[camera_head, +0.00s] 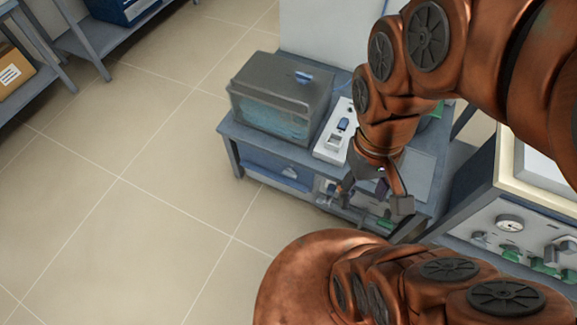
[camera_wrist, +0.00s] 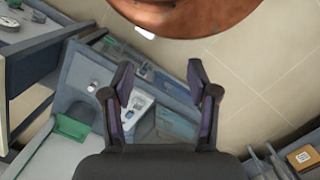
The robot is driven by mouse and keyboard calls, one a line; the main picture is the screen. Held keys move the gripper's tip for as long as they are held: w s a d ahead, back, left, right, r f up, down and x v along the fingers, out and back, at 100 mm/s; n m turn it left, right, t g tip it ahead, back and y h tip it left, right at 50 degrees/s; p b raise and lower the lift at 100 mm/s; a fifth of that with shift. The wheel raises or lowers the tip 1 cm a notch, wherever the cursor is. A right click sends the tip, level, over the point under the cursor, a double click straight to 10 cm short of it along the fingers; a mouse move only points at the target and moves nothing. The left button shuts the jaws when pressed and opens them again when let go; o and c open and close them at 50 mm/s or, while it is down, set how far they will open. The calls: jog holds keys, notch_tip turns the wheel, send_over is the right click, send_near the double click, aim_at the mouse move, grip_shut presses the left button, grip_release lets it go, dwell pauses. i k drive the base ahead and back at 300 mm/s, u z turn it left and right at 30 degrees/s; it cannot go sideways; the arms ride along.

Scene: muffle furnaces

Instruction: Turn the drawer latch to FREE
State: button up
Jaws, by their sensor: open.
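A blue drawer front (camera_head: 276,172) with a handle sits under the top of the grey-blue bench (camera_head: 228,128). Right of it is a pale panel (camera_head: 327,187) with small fittings; I cannot tell which of them is the drawer latch or how it is turned. My gripper (camera_head: 374,198) hangs in front of the bench, right of this panel, with its fingers spread and nothing between them. My gripper hides part of the bench front.
A unit with a gauge (camera_head: 509,223) and green knobs stands at right. Shelves (camera_head: 75,35) are at upper left. The tiled floor (camera_head: 130,180) at left is clear.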

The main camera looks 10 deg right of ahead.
aim_at(290, 172)
jog(key=k, duration=1.1)
jog(key=u, duration=0.5)
jog(key=i, duration=0.75)
jog(key=u, duration=0.7)
